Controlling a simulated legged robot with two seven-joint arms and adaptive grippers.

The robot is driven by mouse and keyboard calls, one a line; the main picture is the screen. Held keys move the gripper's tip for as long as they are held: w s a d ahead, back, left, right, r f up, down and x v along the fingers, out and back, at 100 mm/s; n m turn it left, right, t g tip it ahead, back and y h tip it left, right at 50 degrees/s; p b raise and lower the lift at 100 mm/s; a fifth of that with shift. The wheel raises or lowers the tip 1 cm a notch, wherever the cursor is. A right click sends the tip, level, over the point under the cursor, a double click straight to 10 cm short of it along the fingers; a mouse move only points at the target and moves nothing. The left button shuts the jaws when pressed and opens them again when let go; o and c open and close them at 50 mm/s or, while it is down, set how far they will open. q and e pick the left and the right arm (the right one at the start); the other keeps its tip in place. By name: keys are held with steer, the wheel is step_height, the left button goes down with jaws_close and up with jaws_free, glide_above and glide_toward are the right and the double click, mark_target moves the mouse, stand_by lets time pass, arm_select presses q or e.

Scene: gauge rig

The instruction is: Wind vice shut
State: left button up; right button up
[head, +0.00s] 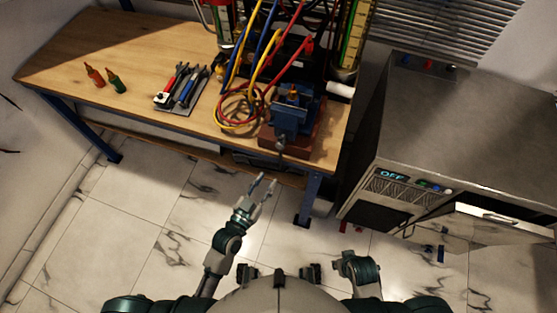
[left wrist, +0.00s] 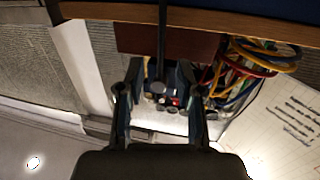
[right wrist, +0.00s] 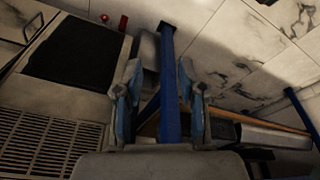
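The blue vice (head: 291,112) stands on a reddish-brown block (head: 300,142) at the bench's front right. Its screw end and handle (head: 281,146) stick out past the bench's front edge. In the left wrist view, the dark handle bar (left wrist: 162,45) runs lengthwise between the finger lines, with the block (left wrist: 130,38) behind. My left gripper (head: 267,184) is open and empty, in front of and below the handle, apart from it in the head view. My right gripper (right wrist: 160,82) is open and empty, facing a blue bench leg (right wrist: 169,60); its fingers are not clear in the head view.
The wooden bench (head: 140,60) holds red and green bottles (head: 95,76), a tool tray (head: 181,90), and coiled hoses (head: 235,112) beside the vice. A grey machine (head: 440,130) reading OFF stands to the right, its lower door open. The marble floor before the bench is clear.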

mark_target(280, 160)
arm_select(q)
steer(key=x, duration=0.7)
steer(key=shift+w+f+b, duration=0.1)
steer(key=shift+b, duration=0.25)
steer(key=shift+x, duration=0.75)
arm_select(e)
steer(key=shift+w+a+r+t, duration=0.45)
steer(key=shift+w+r+t, duration=0.05)
steer(key=shift+w+r, duration=0.2)
arm_select(q)
steer(key=shift+w, duration=0.1)
steer(key=shift+c, duration=0.3)
arm_select(e)
steer(key=shift+d, duration=0.15)
arm_select(q)
steer(key=shift+d, duration=0.15)
jaws_close()
